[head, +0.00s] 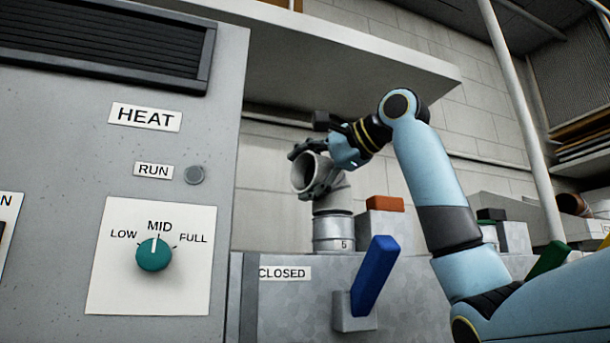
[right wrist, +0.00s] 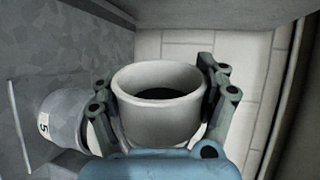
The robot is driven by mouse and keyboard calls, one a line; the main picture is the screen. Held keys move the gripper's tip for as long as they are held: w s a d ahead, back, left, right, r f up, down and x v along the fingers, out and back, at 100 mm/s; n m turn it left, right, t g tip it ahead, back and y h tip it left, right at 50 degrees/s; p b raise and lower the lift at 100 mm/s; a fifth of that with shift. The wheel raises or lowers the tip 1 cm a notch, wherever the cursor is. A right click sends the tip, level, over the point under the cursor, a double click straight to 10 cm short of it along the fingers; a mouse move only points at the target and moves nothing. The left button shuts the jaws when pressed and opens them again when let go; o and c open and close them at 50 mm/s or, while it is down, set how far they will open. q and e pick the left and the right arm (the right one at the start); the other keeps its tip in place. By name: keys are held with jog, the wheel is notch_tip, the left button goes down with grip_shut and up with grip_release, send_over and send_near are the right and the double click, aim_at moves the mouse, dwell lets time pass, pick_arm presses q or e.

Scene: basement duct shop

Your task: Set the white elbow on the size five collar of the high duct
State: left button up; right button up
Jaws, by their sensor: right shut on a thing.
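The white elbow (head: 336,191) is in my right gripper, its open mouth facing left and toward me in the head view. My right gripper (head: 315,168) is shut on it, with the fingers around the mouth end. The elbow's lower end is directly above the collar marked 5 (head: 333,232) on the grey duct (head: 415,295); I cannot tell whether they touch or are seated. In the right wrist view, the elbow (right wrist: 158,115) is between the fingers and the collar (right wrist: 62,118) is at left, partly hidden. My left gripper is not in view.
A grey heater panel (head: 60,160) with a teal knob (head: 154,254) stands at left. A blue lever (head: 374,275) rises from the duct front beside a CLOSED label (head: 284,273). A rust-red handle (head: 386,203) is right of the collar. A pale ledge (head: 350,55) overhangs my gripper.

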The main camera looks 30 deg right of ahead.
aim_at(325, 167)
jog(key=shift+f, duration=0.35)
jog(key=o, duration=1.4)
jog(key=shift+s+b, duration=0.1)
jog(key=shift+b, duration=0.2)
jog(key=shift+b+v, duration=1.05)
jog(key=shift+v, duration=2.2)
jog(key=b+v, duration=0.1)
jog(key=v, duration=0.3)
jog(key=shift+s, duration=0.2)
